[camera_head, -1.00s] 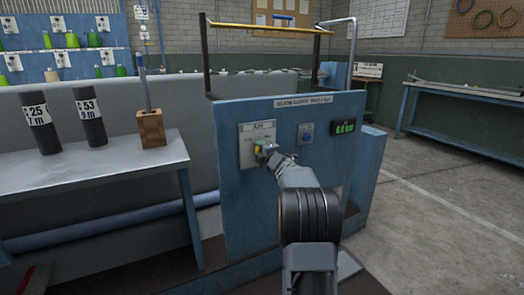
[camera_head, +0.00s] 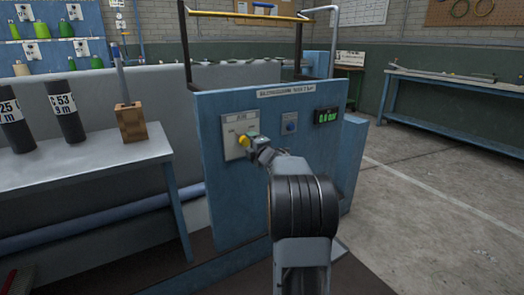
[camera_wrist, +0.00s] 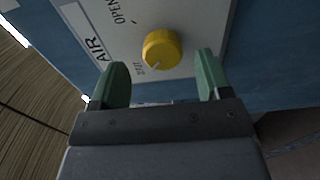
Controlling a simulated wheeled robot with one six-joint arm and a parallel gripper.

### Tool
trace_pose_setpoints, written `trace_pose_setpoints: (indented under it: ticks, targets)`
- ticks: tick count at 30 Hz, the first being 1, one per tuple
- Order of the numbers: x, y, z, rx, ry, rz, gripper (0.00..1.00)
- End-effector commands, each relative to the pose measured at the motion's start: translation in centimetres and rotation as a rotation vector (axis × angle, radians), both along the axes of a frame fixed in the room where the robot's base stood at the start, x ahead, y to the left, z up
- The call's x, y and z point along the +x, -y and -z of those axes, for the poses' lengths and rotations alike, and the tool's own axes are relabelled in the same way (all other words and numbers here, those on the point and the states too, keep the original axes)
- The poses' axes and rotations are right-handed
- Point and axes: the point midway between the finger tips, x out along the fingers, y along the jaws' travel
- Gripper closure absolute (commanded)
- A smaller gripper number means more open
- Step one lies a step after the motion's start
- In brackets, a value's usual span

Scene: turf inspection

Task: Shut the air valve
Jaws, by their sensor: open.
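The air valve is a yellow round knob (camera_head: 243,141) on a pale plate (camera_head: 234,124) on the front of a blue cabinet. The wrist view shows the knob (camera_wrist: 161,49) with a white pointer line on its rim, toward the small word at its lower left, which looks like SHUT. The word OPEN (camera_wrist: 118,12) is at its upper left. My gripper (camera_wrist: 162,68) is open and empty, its green fingers on either side of and short of the knob, apart from it. The head view shows my gripper (camera_head: 257,144) just right of the knob.
The cabinet (camera_head: 225,195) also carries a blue control (camera_head: 289,123) and a green-lit display (camera_head: 327,115), its digits hard to read. A grey table (camera_head: 80,168) at left holds dark cylinders and a wooden block (camera_head: 131,122). Open floor (camera_head: 420,215) lies at right.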

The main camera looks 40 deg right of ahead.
Motion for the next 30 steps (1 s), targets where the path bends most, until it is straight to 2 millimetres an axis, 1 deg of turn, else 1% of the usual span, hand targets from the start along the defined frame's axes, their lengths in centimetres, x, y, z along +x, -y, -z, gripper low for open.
trace_pose_setpoints:
  ticks: [1,6,10,15,21,30]
  targets:
    - [-1.2,-0.1,-0.3,0.001,0.0,0.003,0.29]
    - [-4.6,-0.5,-0.3,0.0,0.001,0.004,0.29]
    - [-6.7,-0.8,-0.3,0.001,0.001,0.003,0.29]
    - [-8.5,-1.1,-0.3,0.0,0.002,0.003,0.29]
    - [-9.3,-1.2,-0.2,0.0,0.002,0.001,0.29]
    - [-9.4,-1.2,-0.2,0.0,0.002,0.001,0.29]
